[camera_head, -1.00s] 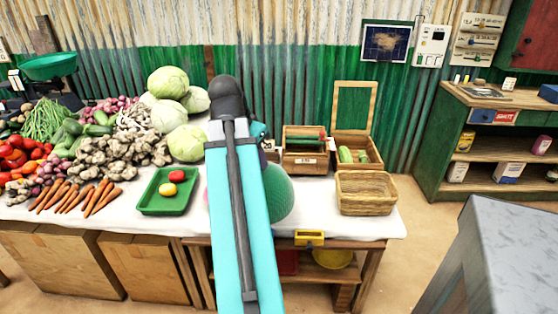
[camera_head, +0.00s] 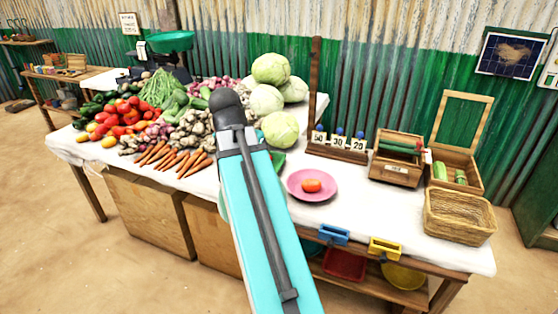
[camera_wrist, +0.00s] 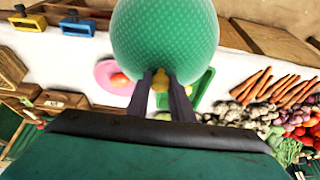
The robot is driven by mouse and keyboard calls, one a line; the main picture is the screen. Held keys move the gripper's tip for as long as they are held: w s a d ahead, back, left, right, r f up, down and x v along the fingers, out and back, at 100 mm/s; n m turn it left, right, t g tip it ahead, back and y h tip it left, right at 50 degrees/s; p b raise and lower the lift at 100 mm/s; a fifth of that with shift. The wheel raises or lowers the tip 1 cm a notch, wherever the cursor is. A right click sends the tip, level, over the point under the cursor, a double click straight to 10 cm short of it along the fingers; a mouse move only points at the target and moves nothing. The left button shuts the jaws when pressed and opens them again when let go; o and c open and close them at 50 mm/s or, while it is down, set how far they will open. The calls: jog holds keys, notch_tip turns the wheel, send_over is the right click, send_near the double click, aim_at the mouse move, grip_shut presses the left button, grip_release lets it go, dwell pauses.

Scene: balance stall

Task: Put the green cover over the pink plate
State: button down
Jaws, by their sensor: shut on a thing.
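The pink plate (camera_head: 294,186) lies on the white cloth right of my arm, with a red tomato (camera_head: 312,186) on it. In the wrist view the plate (camera_wrist: 103,73) is left of my gripper and partly hidden by the cover. The green cover (camera_wrist: 165,35) is a large dome with a yellowish knob. My gripper (camera_wrist: 160,84) is shut on that knob. The cover hangs beside the plate, and its height above the cloth is hard to tell. My arm hides the gripper and most of the cover in the head view.
A green tray (camera_wrist: 205,84) is right of the gripper in the wrist view. Carrots (camera_head: 178,160) and cabbages (camera_head: 280,130) are on the left. A stand with number cards (camera_head: 338,148), wooden boxes (camera_head: 397,168) and a wicker basket (camera_head: 459,217) are on the right.

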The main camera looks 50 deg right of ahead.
jog(key=w+a+f+n+t+y, duration=0.1)
jog(key=w+a+n, duration=0.3)
jog(key=a, duration=0.6)
jog(key=w+a+f+n+t+y+b, duration=0.1)
jog(key=w+a+n, duration=0.4)
jog(key=a, duration=0.6)
jog(key=w+a+f+n+t+y, duration=0.1)
jog(key=w+a+f+n+y, duration=0.1)
jog(key=w+a, duration=0.6)
jog(key=shift+w+a+f+n, duration=0.2)
jog(key=shift+a+f+n, duration=0.5)
jog(key=shift+a+n, duration=0.7)
jog(key=shift+a, duration=0.1)
